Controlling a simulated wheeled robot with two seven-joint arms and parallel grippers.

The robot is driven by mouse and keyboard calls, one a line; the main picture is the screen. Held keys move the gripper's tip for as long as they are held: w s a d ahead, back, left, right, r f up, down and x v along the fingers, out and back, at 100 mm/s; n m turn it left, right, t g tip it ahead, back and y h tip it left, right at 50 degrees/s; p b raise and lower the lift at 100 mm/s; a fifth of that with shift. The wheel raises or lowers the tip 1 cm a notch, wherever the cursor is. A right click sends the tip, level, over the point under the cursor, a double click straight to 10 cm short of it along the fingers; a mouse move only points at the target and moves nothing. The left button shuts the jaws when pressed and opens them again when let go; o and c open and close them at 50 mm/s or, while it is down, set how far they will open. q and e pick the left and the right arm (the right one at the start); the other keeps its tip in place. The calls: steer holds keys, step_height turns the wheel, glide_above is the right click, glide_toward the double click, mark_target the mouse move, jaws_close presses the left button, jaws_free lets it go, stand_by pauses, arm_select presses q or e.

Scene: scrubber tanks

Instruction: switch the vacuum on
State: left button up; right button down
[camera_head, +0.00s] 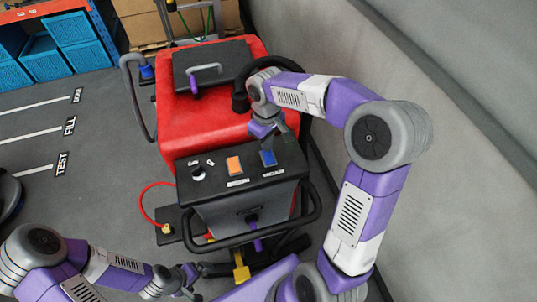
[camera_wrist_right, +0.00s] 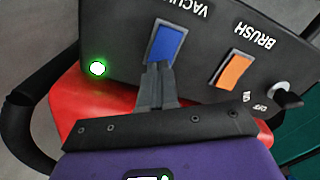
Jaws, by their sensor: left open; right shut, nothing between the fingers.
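The vacuum switch is a blue rocker (camera_head: 268,158) on the black control panel of the red scrubber; it also shows in the right wrist view (camera_wrist_right: 167,43), beside a label partly reading VACUU. My right gripper (camera_head: 266,140) is shut and empty, its fingertips at the near edge of the blue rocker in the wrist view (camera_wrist_right: 157,72). I cannot tell if they touch it. A round green light (camera_wrist_right: 97,68) glows on the panel to the left of the rocker. My left gripper (camera_head: 188,279) is low at the left, open and away from the panel.
An orange BRUSH rocker (camera_head: 234,164) sits beside the blue one, with a knob (camera_head: 198,173) further left. A black handle bar (camera_head: 235,238) runs in front of the panel. A grey wall (camera_head: 450,90) stands on the right.

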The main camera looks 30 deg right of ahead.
steer(key=shift+f+b, duration=0.7)
steer(key=shift+f, duration=0.35)
stand_by(0.9)
steer(key=shift+r, duration=0.15)
step_height(320, 180, up, 7)
steer(key=p, duration=0.6)
stand_by(0.6)
